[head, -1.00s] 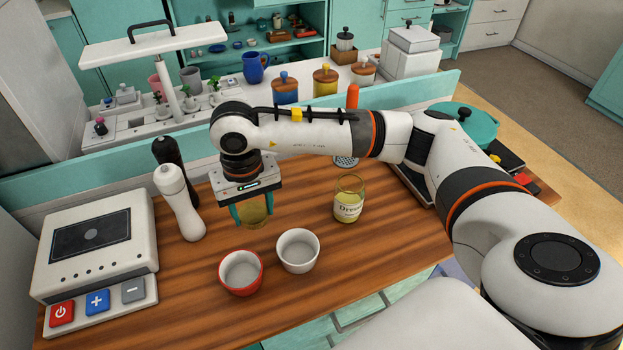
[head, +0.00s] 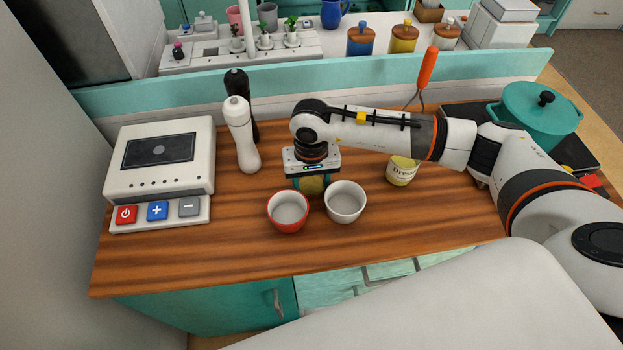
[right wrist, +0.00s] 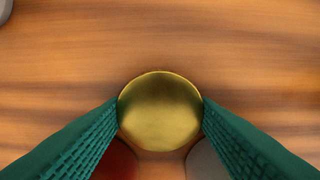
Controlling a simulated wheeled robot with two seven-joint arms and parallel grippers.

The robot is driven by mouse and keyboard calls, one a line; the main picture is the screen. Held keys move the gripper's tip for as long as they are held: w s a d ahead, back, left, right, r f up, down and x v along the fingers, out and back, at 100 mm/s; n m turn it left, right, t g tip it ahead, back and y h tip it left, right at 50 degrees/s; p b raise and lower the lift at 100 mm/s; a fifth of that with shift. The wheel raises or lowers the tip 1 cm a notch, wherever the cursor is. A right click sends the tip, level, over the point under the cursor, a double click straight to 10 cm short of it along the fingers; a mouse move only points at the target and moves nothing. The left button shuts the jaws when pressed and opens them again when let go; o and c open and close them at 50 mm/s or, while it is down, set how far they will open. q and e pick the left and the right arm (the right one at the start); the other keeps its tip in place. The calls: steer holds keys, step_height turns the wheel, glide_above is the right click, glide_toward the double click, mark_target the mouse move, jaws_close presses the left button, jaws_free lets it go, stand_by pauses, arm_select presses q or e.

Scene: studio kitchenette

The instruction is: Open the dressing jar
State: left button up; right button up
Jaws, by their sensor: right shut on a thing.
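The dressing jar (head: 402,172) stands upright on the wooden counter, right of the bowls. It is a clear glass jar with a pale label and yellowish content, and its top is uncovered. My right gripper (head: 312,185) is away to the left of the jar, pointing down just behind the two bowls. Its green fingers are shut on a round gold lid, which shows clearly in the right wrist view (right wrist: 160,110) between both fingertips. I cannot tell whether the lid touches the counter. My left gripper is not in view.
A red bowl (head: 288,212) and a white bowl (head: 345,202) stand right in front of the lid. White (head: 241,135) and dark (head: 237,90) mills and a panel device (head: 160,165) are at left. A teal pot (head: 541,113) is at right. The front counter is clear.

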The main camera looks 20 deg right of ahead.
steer(key=shift+f, duration=0.1)
steer(key=shift+f, duration=0.1)
steer(key=o, duration=1.1)
steer(key=shift+c, duration=0.2)
